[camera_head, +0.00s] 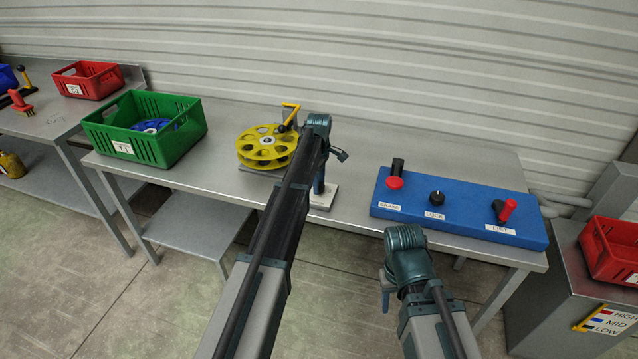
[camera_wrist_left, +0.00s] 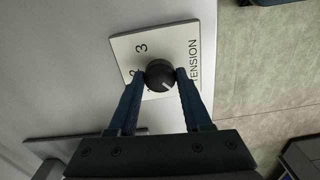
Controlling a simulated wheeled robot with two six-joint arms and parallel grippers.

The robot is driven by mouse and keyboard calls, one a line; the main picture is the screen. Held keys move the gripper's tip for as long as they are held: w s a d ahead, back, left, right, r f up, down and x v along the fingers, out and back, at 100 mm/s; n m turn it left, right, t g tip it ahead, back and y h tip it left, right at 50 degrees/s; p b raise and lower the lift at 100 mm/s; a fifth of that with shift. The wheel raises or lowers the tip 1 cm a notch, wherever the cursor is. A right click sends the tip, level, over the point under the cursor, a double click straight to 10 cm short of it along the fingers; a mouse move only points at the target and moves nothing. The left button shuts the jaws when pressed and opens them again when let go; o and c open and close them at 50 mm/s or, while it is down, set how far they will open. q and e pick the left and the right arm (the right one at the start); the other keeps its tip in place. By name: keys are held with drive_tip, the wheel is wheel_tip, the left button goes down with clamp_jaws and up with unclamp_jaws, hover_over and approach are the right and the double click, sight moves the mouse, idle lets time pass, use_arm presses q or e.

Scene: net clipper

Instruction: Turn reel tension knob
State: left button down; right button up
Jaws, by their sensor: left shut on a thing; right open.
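The black tension knob (camera_wrist_left: 160,75) has a white pointer line and stands on a white plate (camera_wrist_left: 122,48) marked TENSION, with a "3" readable in the left wrist view. My left gripper (camera_wrist_left: 160,78) has one finger on each side of the knob and is shut on it. In the head view the left gripper (camera_head: 319,182) reaches down over the plate (camera_head: 325,202), and the arm hides the knob. The yellow reel (camera_head: 264,150) with a crank handle stands just left of it. My right gripper (camera_head: 386,292) is open and empty, in front of the table edge.
A green crate (camera_head: 160,148) with a blue reel inside stands left on the metal table (camera_head: 225,180). A blue panel (camera_head: 460,207) with a brake lever, lock knob and red lift lever is on the right. Red bins (camera_head: 85,84) are on side surfaces.

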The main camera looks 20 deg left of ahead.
use_arm(q)
drive_tip(key=shift+c, duration=1.7)
unclamp_jaws()
wheel_tip(320, 180, up, 14)
drive_tip(key=p, duration=1.3)
drive_tip(key=shift+p, duration=0.4)
drive_tip(key=shift+f, duration=0.15)
